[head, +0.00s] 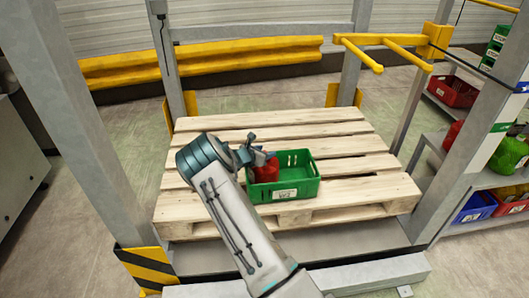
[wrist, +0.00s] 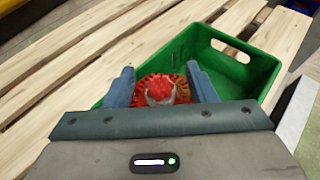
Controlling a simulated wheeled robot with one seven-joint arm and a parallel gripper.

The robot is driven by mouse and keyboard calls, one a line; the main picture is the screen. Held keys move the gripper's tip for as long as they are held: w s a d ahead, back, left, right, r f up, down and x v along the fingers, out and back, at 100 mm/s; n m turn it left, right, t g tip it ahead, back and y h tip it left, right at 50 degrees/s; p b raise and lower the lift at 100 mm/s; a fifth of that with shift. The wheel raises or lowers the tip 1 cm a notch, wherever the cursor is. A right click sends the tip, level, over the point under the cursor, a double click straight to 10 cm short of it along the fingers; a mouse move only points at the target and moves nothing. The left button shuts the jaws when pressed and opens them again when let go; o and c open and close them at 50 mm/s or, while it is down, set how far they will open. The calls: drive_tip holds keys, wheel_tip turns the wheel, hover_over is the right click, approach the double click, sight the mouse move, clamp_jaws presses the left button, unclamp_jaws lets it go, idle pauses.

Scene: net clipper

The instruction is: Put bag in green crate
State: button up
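The green crate (head: 300,184) stands on the wooden pallet, with a white label on its front side. The red net bag (head: 267,171) is at the crate's left end, within its walls as seen from the head. In the wrist view the bag (wrist: 160,88) shows from above, with a red top and a pale band around its neck. My gripper (wrist: 160,75) is over the bag, its two blue-grey fingers spread on either side with gaps to the bag's top. In the head view my gripper (head: 251,150) is at the crate's left end. The bag's underside is hidden.
The wooden pallet (head: 340,143) has free slats behind and right of the crate. Grey posts (head: 85,130) frame it, and yellow bars (head: 385,43) jut in at the back right. A shelf with red and blue bins (head: 471,207) stands at the right.

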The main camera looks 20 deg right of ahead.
drive_tip(key=shift+r, duration=0.2)
drive_tip(key=p+v, duration=0.1)
drive_tip(key=v, duration=1)
drive_tip(key=s+r+m+g+y, duration=0.25)
drive_tip(key=s+r+m, duration=0.4)
drive_tip(key=s, duration=0.35)
drive_tip(key=s+r+m+g+y, duration=0.25)
drive_tip(key=s+r+m, duration=0.25)
drive_tip(key=s+m, duration=0.35)
drive_tip(key=s+a+r+m+y, duration=0.3)
drive_tip(key=s+a+m, duration=0.1)
drive_tip(key=s, duration=0.7)
drive_tip(key=s+a+r+m+y, duration=0.3)
drive_tip(key=s+a+m, duration=0.2)
drive_tip(key=s, duration=0.6)
drive_tip(key=shift+a+r+y, duration=0.4)
drive_tip(key=shift+a, duration=0.7)
